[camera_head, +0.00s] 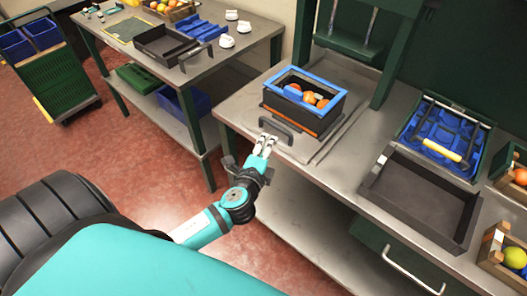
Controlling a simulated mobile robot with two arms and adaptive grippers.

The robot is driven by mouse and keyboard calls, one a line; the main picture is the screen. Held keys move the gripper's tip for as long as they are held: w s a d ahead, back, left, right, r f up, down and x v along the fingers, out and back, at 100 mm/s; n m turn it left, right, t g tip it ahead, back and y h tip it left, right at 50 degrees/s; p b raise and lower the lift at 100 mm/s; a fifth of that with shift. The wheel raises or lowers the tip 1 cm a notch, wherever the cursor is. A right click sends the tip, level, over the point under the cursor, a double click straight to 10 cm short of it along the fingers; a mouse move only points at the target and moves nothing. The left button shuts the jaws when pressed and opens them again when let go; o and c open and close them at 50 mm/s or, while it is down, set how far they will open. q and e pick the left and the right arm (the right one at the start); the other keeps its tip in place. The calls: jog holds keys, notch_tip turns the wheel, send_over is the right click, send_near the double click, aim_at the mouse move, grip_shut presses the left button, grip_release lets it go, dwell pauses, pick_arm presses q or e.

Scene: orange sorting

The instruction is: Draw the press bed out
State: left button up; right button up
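The press bed (328,148) is a flat metal slide on the bench in front of the green press frame (352,38). A dark box with a blue rim (335,103) stands on it, with several oranges (309,97) inside. A dark bar handle (283,131) is at the front of the bed. My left gripper (266,143) has its two pale fingertips right at this handle. A narrow gap shows between the fingers, but I cannot tell whether they grip the bar. My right gripper is not in view.
An empty dark tray (412,203) and a blue crate (440,137) are to the right on the bench. Wooden fruit boxes (499,254) stand at the far right. A second table (255,37) is at upper left, and a green cart (55,82) stands beyond it. Red floor between is clear.

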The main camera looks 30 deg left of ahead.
pick_arm(q)
jog(key=shift+v, duration=1.6)
jog(key=shift+f, duration=0.1)
jog(key=s+f+n+g+h+b, duration=0.1)
jog(key=s+f+n+g, duration=0.3)
jog(key=f, duration=1.2)
jog(key=s+f+n+g+h+b, duration=0.1)
jog(key=s+f+g, duration=0.45)
jog(key=f, duration=1.15)
jog(key=s+d+f+n+g, duration=0.1)
jog(key=s+f+n, duration=0.2)
jog(key=s+f, duration=0.3)
jog(key=s+d+f+n+g+h+b, duration=0.1)
jog(key=s+f, duration=0.5)
jog(key=s, duration=0.7)
jog(key=s+d+f+n+g+h, duration=0.1)
jog(key=s+f+n+g, duration=0.2)
jog(key=s+f, duration=0.3)
jog(key=s+n, duration=0.1)
jog(key=s, duration=0.3)
jog(key=shift+d+f+n+b, duration=0.3)
jog(key=shift+d+f, duration=0.05)
jog(key=shift+f, duration=0.05)
